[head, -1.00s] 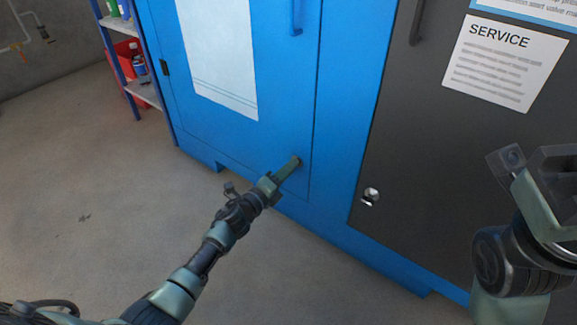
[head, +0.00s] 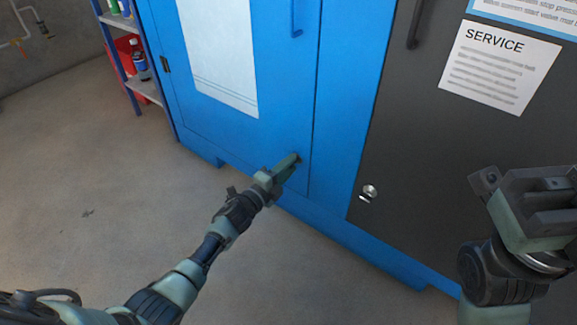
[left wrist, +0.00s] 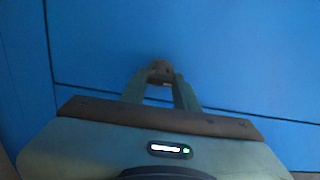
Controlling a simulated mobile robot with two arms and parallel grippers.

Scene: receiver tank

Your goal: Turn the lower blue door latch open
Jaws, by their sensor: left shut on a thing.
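The blue door (head: 225,130) is shut, with its lower right corner in front of my left gripper. My left gripper (head: 296,160) is at the lower latch near that corner, its fingers pointing into the door face. In the left wrist view the lower latch (left wrist: 160,70) is a small dark, roundish piece between the fingertips of my left gripper (left wrist: 161,85). The fingers are closed on it. They hide much of the latch, so its turn angle is hard to tell. My right gripper (head: 545,190) hangs at the right edge, in front of the dark panel; its finger gap is unclear.
A blue handle (head: 296,18) is higher on the door. The dark door (head: 440,150) at the right has a silver lock knob (head: 369,191) and a SERVICE sheet (head: 499,66). A shelf (head: 140,85) with bottles stands at the left. The floor (head: 90,190) before the cabinet is clear.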

